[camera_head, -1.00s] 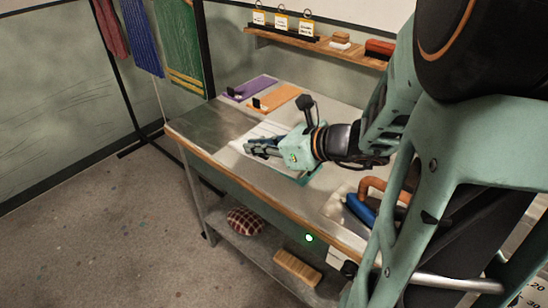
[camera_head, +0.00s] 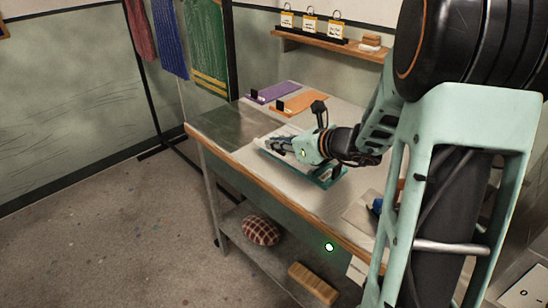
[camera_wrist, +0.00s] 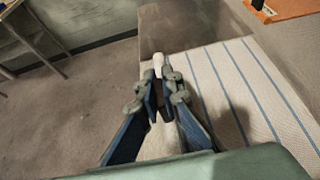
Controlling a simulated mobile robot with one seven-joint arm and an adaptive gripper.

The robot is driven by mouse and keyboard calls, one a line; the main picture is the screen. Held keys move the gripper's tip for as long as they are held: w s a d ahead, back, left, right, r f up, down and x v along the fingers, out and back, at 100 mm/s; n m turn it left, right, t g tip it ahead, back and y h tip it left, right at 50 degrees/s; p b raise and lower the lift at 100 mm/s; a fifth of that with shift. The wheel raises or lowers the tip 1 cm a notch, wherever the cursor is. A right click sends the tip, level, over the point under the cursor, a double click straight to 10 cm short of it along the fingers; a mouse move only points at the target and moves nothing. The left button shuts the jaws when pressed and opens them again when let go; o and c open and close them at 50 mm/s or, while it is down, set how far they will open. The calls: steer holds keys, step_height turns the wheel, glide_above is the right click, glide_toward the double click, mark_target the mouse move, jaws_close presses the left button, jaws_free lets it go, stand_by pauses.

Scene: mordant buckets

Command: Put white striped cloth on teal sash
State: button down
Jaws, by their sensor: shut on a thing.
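The white striped cloth (camera_wrist: 235,90) has thin blue stripes and fills the right of the wrist view. In the head view a pale part of the cloth (camera_head: 268,131) shows behind my gripper. My gripper (camera_head: 273,146) is level above the table, its fingers shut on the cloth's edge; in the wrist view the fingertips (camera_wrist: 160,80) pinch a white bit of it. The teal sash (camera_head: 325,179) lies on the table under my gripper, with its front edge and right end showing. The cloth overlaps the sash in the head view; I cannot tell whether they touch.
A purple cloth (camera_head: 276,92) and an orange cloth (camera_head: 303,101) lie at the table's back, with small black tags. A blue object (camera_head: 376,206) is at the right, partly hidden by my arm. The table's front edge (camera_head: 262,186) is close. A checked cushion (camera_head: 261,230) sits on the lower shelf.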

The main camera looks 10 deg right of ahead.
mark_target(275, 153)
steer(key=shift+w+f+b, duration=0.2)
steer(key=shift+f+b, duration=0.55)
steer(key=shift+f, duration=0.25)
steer(key=shift+w+f+b, duration=0.2)
steer(key=shift+f+b, duration=0.5)
steer(key=shift+f, duration=0.25)
steer(key=shift+f, duration=0.15)
steer(key=c, duration=2.1)
jaws_free()
steer(key=shift+r, duration=0.2)
steer(key=p+v, duration=0.2)
steer(key=v, duration=1)
steer(key=shift+a, duration=0.1)
